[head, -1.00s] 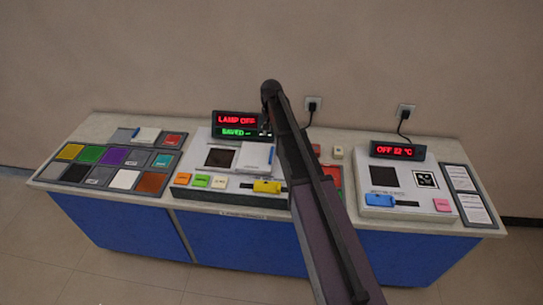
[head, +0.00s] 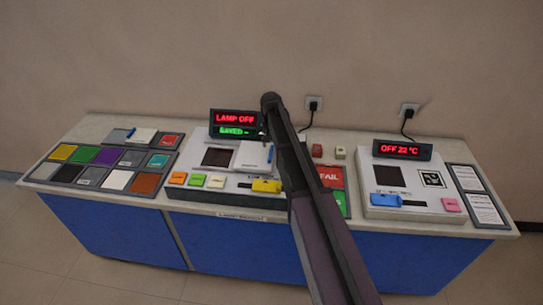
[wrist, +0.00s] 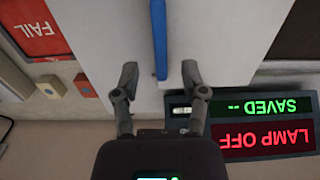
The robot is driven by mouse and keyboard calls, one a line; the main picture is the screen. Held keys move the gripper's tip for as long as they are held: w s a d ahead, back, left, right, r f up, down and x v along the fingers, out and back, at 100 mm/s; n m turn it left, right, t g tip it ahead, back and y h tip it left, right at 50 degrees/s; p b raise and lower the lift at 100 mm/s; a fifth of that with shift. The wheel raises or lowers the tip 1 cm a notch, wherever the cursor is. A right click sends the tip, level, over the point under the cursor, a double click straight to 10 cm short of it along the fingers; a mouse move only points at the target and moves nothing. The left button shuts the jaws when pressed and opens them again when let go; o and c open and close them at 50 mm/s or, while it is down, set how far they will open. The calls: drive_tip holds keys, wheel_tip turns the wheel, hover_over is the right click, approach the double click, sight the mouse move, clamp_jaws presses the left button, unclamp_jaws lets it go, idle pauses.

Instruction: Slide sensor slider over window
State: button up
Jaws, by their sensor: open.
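The sensor slider (head: 253,156) is a white plate with a blue upright bar, on the middle console just right of the dark square window (head: 217,157). In the upside-down wrist view the white plate (wrist: 110,25) and blue bar (wrist: 159,40) fill the top middle, and the dark window (wrist: 297,35) shows at the right edge. My gripper (wrist: 160,72) is open, one finger on each side of the bar's near end in that view. There is a visible gap on both sides; I cannot tell its height. In the head view my arm mostly hides the gripper.
The LAMP OFF and SAVED display (head: 234,123) stands behind the window, close to the fingers in the wrist view. Coloured buttons and a yellow slider (head: 266,186) sit in front. Red FAIL tile (head: 331,176) is at right, colour samples (head: 118,180) at left, another console (head: 388,176) farther right.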

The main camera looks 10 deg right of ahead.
sight(271, 152)
drive_tip(key=shift+f+b, duration=1.8)
drive_tip(key=shift+f, duration=0.3)
clamp_jaws()
